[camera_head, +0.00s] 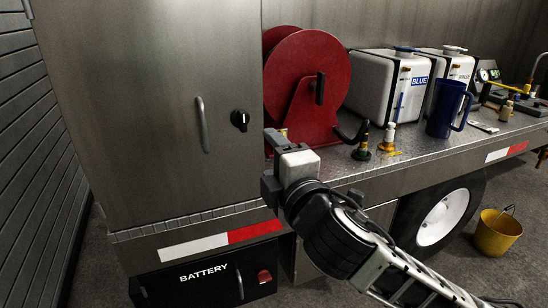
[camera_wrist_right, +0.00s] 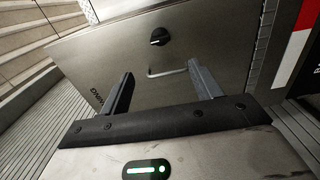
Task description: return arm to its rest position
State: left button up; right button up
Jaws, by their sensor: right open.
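My right arm comes in from the lower right in the head view. Its gripper (camera_head: 270,165) is in front of the metal deck edge, below the red hose reel (camera_head: 306,85). In the right wrist view the two fingers of my right gripper (camera_wrist_right: 160,90) stand wide apart with nothing between them. Beyond them is the grey cabinet door (camera_head: 150,110) with a black knob (camera_head: 240,120) and a bar handle (camera_head: 203,124). The knob also shows in the wrist view (camera_wrist_right: 159,36). My left gripper is in neither view.
On the deck stand two white tanks (camera_head: 378,85), a blue mug (camera_head: 447,108) and small bottle-like fittings (camera_head: 362,140). Below are a battery box (camera_head: 207,277), a wheel (camera_head: 443,217) and a yellow bucket (camera_head: 497,232). A slatted wall (camera_head: 35,160) is at left.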

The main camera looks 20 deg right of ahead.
jog(key=s+f+m+g+y, duration=0.1)
jog(key=s+f+m+g, duration=0.25)
jog(key=f, duration=0.85)
jog(key=s+f+m+g, duration=0.25)
jog(key=f+m, duration=0.25)
jog(key=f, duration=0.7)
jog(key=s+d+f+m+g, duration=0.1)
jog(key=s+d+f+m, duration=0.2)
jog(key=s+f+m, duration=0.5)
jog(key=s+f, duration=0.5)
jog(key=s, duration=0.1)
jog(key=shift+d+f+g+h, duration=0.2)
jog(key=shift+f+g+h, duration=0.1)
jog(key=shift+g, duration=0.1)
jog(key=shift+c, duration=0.3)
